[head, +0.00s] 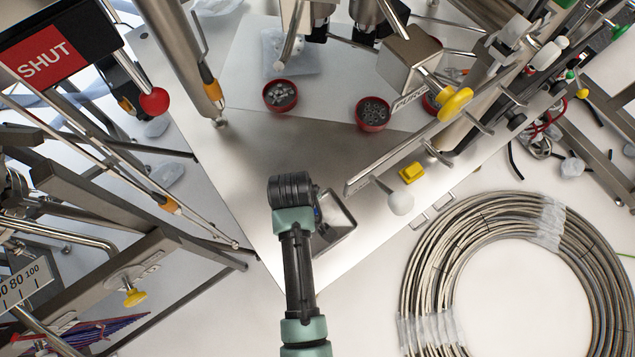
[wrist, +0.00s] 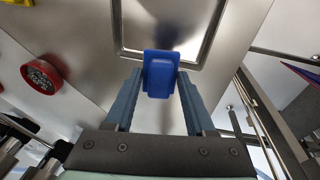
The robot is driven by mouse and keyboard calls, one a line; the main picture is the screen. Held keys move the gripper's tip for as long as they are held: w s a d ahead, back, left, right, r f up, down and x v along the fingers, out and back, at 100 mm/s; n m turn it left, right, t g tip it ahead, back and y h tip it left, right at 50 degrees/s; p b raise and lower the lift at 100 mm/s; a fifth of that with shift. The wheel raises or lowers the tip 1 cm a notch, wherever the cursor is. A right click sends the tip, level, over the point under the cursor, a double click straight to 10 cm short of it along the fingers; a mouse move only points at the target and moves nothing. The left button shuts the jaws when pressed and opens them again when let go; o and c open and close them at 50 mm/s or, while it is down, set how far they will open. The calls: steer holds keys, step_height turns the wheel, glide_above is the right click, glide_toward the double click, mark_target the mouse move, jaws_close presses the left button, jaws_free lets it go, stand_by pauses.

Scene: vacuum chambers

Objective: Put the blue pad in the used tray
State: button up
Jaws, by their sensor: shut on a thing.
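The blue pad (wrist: 160,76) is held between the two fingertips of my gripper (wrist: 160,84) in the wrist view. Just beyond it is a square metal tray (wrist: 205,48) with a raised rim, and the pad overlaps the near edge of its opening. I cannot tell the height between pad and tray. In the head view the tray (head: 347,228) lies near the front corner of the metal table, partly hidden by my arm. A small bit of blue (head: 318,214) shows beside my wrist there. No label on the tray is readable.
Red cups of small metal parts (head: 280,96) (head: 372,113) stand farther back on the table (head: 240,150). A yellow block (head: 412,173) and a metal rail (head: 390,155) are right of the tray. A coiled hose (head: 430,270) lies to the lower right.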

steer(key=s+f+b, duration=0.1)
steer(key=f, duration=0.2)
steer(key=s+f+g, duration=0.1)
steer(key=f, duration=0.2)
steer(key=s+f+g+b, duration=0.1)
steer(key=f, duration=0.2)
steer(key=shift+s+d+m+b, duration=0.15)
steer(key=shift+d+m+b, duration=0.15)
steer(key=shift+d+b, duration=0.05)
steer(key=o, duration=1.2)
